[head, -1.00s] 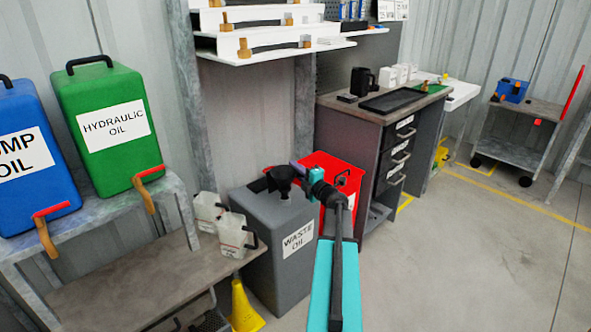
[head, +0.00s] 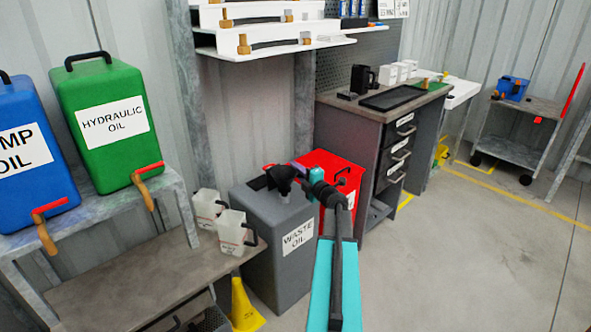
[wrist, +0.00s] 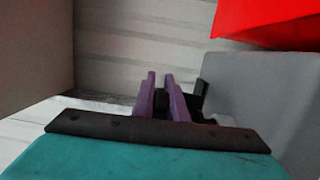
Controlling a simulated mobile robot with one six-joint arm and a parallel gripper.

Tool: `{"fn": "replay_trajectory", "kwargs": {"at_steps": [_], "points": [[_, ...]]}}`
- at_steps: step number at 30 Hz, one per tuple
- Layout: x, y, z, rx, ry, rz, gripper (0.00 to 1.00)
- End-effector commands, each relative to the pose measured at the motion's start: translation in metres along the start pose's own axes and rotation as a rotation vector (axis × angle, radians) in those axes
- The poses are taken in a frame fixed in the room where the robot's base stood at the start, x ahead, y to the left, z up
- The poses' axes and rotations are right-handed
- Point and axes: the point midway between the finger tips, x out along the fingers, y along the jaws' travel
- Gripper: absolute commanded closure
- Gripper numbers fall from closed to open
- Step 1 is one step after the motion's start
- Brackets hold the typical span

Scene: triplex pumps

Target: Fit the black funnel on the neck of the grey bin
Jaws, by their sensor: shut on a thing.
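The black funnel (head: 282,177) shows over the top of the grey bin (head: 285,245), which is labelled WASTE OIL. The bin's neck cannot be made out, so I cannot tell whether the funnel touches it. My gripper (head: 297,171) reaches the funnel from the right and is shut on it. In the wrist view, the purple fingers of my gripper (wrist: 161,84) are close together, with a black part of the funnel (wrist: 200,97) beside and behind them. The grey bin (wrist: 270,85) fills the right side there.
A red container (head: 340,172) stands just behind the bin on the right. White jugs (head: 232,232) sit on a low bench left of the bin, and a yellow cone (head: 243,305) is in front. A drawer cabinet (head: 375,145) stands beyond. The floor at right is clear.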

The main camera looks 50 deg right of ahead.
Motion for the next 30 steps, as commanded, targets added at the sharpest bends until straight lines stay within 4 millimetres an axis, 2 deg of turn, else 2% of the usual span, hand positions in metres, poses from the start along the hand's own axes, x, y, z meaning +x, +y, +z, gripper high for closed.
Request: {"fn": "replay_trajectory", "kwargs": {"at_steps": [30], "points": [[0.000,-0.017,-0.001,0.000,0.001,0.000,1.00]]}}
